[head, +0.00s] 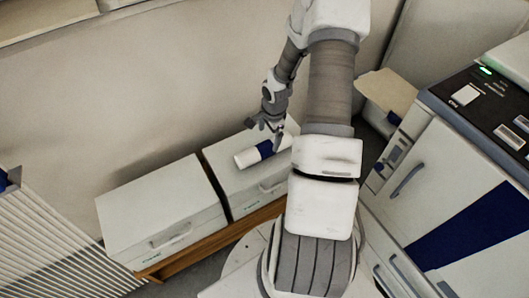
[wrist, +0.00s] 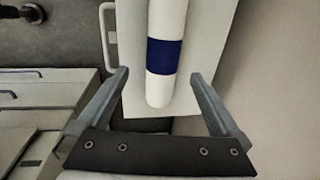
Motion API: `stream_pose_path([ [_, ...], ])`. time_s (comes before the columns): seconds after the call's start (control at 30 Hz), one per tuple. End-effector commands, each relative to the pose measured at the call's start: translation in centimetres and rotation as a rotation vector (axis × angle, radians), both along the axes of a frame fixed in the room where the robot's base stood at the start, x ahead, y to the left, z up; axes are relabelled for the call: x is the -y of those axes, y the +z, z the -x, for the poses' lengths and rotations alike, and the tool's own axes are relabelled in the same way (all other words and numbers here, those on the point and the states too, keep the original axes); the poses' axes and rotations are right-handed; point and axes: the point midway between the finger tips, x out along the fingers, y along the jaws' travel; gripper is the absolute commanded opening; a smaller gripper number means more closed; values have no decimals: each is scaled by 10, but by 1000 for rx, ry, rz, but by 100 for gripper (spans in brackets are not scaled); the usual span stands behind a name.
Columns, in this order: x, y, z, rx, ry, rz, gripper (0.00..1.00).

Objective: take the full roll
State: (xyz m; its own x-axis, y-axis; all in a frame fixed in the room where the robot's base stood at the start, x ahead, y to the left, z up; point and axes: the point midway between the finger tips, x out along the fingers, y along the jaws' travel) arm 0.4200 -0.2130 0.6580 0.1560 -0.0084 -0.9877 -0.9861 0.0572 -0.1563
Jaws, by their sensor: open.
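A white roll with a dark blue band (head: 254,154) lies on top of the right one of two white boxes. In the wrist view the roll (wrist: 165,88) runs down from the top edge, and its rounded near end lies between the fingertips. My gripper (wrist: 160,76) is open, with one finger on each side of the roll and a gap on both sides. In the head view my gripper (head: 268,124) is just above the roll. Whether its fingers are at the roll's height I cannot tell. My arm hides part of the right box.
The right box (head: 222,158) and left box (head: 150,195) stand side by side on a wooden bench (head: 160,270) against the wall. A large white machine with a blue panel (head: 470,215) stands at the right. A slatted white surface (head: 40,245) is at the lower left.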

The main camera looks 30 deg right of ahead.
Motion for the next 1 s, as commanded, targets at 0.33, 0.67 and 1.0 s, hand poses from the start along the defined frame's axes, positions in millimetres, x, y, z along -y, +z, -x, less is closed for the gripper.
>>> stream_pose_path([
  [0.33, 0, -41, -7, 0, 1, 0, 100],
  [0.67, -4, -84, -19, -1, 0, 0, 100],
  [1.0, -3, -90, -20, 0, 0, 1, 100],
])
